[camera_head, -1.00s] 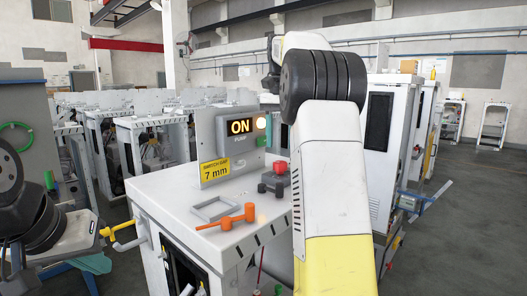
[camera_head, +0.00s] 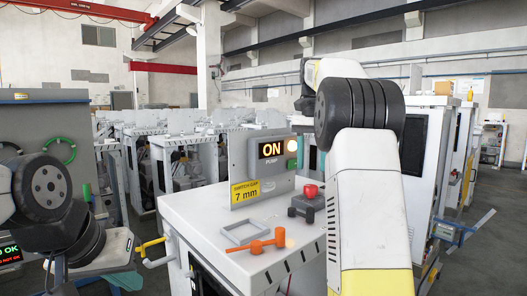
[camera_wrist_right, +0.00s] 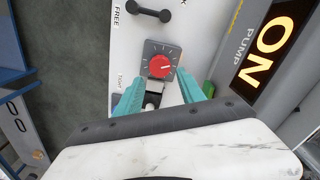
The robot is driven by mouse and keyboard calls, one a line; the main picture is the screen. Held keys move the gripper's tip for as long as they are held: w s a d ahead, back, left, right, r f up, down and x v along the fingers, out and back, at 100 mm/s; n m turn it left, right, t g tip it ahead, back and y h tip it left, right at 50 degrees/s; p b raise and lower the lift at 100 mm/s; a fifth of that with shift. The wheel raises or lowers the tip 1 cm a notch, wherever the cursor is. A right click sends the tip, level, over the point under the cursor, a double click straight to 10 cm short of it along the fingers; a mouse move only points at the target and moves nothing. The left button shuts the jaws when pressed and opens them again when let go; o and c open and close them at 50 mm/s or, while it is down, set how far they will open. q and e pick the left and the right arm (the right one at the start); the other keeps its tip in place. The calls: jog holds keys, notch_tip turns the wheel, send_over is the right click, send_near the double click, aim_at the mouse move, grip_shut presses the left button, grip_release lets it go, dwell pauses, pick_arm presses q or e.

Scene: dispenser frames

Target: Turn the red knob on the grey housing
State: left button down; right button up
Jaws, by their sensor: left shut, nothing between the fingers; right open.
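The red knob (camera_head: 311,191) sits on the small dark grey housing (camera_head: 314,204) on the white cabinet top, left of my right arm. In the right wrist view the red knob (camera_wrist_right: 160,67) has a white mark pointing right, and its grey housing (camera_wrist_right: 152,47) carries tick marks around it. My right gripper (camera_wrist_right: 161,93) is open, its two teal fingers on either side just below the knob, with nothing visible between them gripped.
A grey panel (camera_head: 242,157) with a lit ON display (camera_head: 272,149) stands behind the housing. An orange lever (camera_head: 256,244) and a flat grey frame (camera_head: 244,231) lie in front. In the wrist view a black handle (camera_wrist_right: 149,11) is above the knob.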

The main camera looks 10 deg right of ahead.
aim_at(311, 186)
dwell(0.3)
jog(key=n, duration=0.4)
jog(key=shift+f, duration=0.1)
jog(key=shift+n, duration=0.3)
notch_tip(311, 186, down, 8)
jog(key=shift+r, duration=0.15)
